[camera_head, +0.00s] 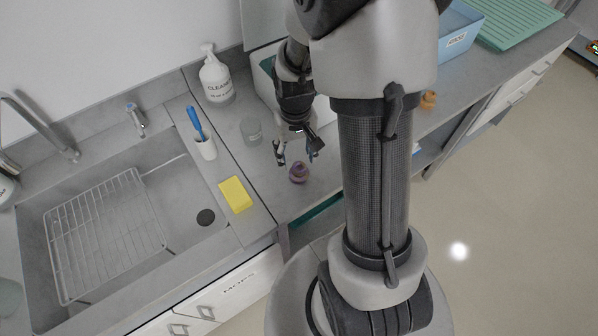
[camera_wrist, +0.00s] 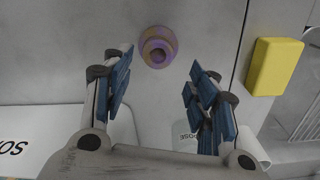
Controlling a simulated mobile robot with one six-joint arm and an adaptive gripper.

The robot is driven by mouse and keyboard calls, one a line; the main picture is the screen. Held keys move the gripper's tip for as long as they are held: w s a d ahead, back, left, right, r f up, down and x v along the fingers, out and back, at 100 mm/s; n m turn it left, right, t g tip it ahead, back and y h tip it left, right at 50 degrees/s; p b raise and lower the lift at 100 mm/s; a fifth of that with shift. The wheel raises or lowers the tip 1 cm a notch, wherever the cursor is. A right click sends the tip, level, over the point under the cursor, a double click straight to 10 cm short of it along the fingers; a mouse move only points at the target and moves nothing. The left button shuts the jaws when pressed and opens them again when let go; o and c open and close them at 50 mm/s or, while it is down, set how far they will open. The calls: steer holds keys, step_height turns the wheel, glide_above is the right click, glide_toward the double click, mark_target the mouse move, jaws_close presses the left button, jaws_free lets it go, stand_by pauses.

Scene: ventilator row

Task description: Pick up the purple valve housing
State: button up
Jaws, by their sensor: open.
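The purple valve housing (camera_head: 298,172) stands on the grey counter near its front edge, right of the sink. In the wrist view the housing (camera_wrist: 158,47) shows as a round purple piece with a tan ring and inner part, seen from above. My gripper (camera_head: 297,156) is open and empty over the counter, close to the housing and slightly behind it. In the wrist view my gripper (camera_wrist: 160,75) has its two blue-padded fingers spread, and the housing lies beyond the fingertips, roughly centred between them. No contact shows.
A yellow sponge (camera_head: 236,194) lies left of the housing. The sink (camera_head: 190,200) is at left. An orange piece (camera_head: 428,99) sits right of my arm.

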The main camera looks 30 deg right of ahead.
mark_target(299, 166)
steer(key=f+b, duration=0.1)
steer(key=f, duration=0.1)
steer(key=s+f, duration=0.1)
steer(key=f, duration=0.1)
steer(key=shift+d+b, duration=0.15)
steer(key=shift+b, duration=0.25)
steer(key=shift+f, duration=0.5)
steer(key=shift+r, duration=0.1)
steer(key=c, duration=1.1)
